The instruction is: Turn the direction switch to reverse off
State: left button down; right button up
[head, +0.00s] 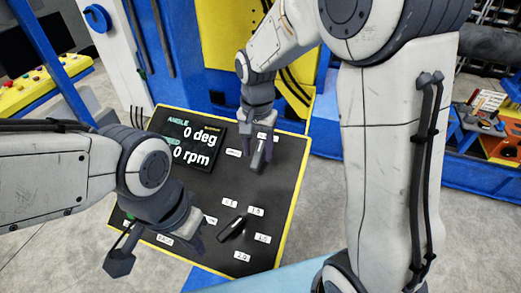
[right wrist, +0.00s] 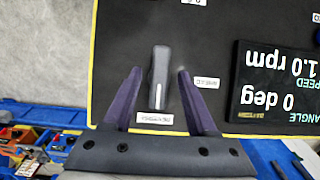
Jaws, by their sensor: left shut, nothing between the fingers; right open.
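The direction switch (head: 258,156) is a dark grey lever on the black control panel (head: 282,180). In the right wrist view the switch (right wrist: 160,72) stands between my right gripper's fingers (right wrist: 158,80). That gripper is open, with a gap on each side of the lever. The white mark on the lever points to the label (right wrist: 155,119) at its lower end; its small text is not legible. Another label (right wrist: 207,82) lies to the right. In the head view my right gripper (head: 257,143) is over the switch. My left gripper (head: 190,228) is shut and empty over the panel's near left part.
A display (head: 192,140) reads 0 deg; the right wrist view shows 1.0 rpm on it (right wrist: 272,85). A second knob (head: 232,228) with several number labels sits nearer, right of my left gripper. The yellow panel edge (head: 296,190) and blue machine frame surround the area.

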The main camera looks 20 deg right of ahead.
jog(key=shift+f, duration=0.8)
